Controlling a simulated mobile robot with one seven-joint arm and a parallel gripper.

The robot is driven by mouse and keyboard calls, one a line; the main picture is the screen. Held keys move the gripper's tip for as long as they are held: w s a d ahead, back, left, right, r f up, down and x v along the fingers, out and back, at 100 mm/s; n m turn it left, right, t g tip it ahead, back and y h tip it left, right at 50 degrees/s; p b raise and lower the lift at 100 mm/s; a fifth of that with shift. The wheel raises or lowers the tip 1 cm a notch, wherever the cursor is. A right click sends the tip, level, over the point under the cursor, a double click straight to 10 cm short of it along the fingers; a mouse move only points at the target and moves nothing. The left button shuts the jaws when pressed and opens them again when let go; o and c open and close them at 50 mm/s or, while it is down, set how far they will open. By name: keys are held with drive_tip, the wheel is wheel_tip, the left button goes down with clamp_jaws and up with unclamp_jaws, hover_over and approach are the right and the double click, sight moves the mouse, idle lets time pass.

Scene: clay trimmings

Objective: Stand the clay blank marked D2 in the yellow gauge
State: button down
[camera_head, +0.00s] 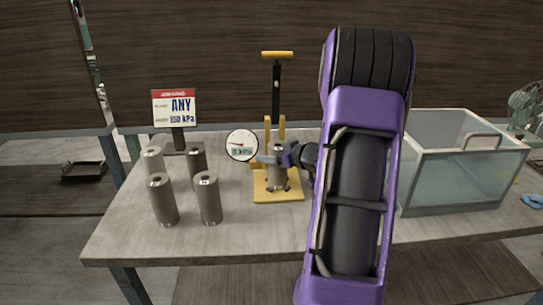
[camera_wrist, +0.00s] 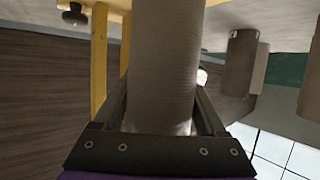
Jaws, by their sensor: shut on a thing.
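My gripper (camera_head: 277,159) is shut on a grey clay blank (camera_head: 276,179), which stands roughly upright over the base of the yellow gauge (camera_head: 290,196). In the wrist view the blank (camera_wrist: 163,60) lies between the fingers, and its far end reaches the yellow gauge (camera_wrist: 99,60). I cannot tell whether the blank rests on the base or hangs just above it. No D2 mark is readable on it. A round dial (camera_head: 241,145) beside the gauge has a display too small to read surely.
Several similar blanks stand at the left of the table, one front left (camera_head: 163,201) and one front right (camera_head: 208,199). A sign (camera_head: 174,107) reads ANY and 150 kPa. A glass tank (camera_head: 450,190) stands at the right. The table front (camera_head: 240,243) is clear.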

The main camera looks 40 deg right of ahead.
unclamp_jaws()
drive_tip(key=shift+f, duration=0.15)
drive_tip(key=shift+r, duration=0.25)
drive_tip(key=p+v, duration=0.2)
drive_tip(key=v, duration=1)
drive_tip(key=shift+f, duration=0.1)
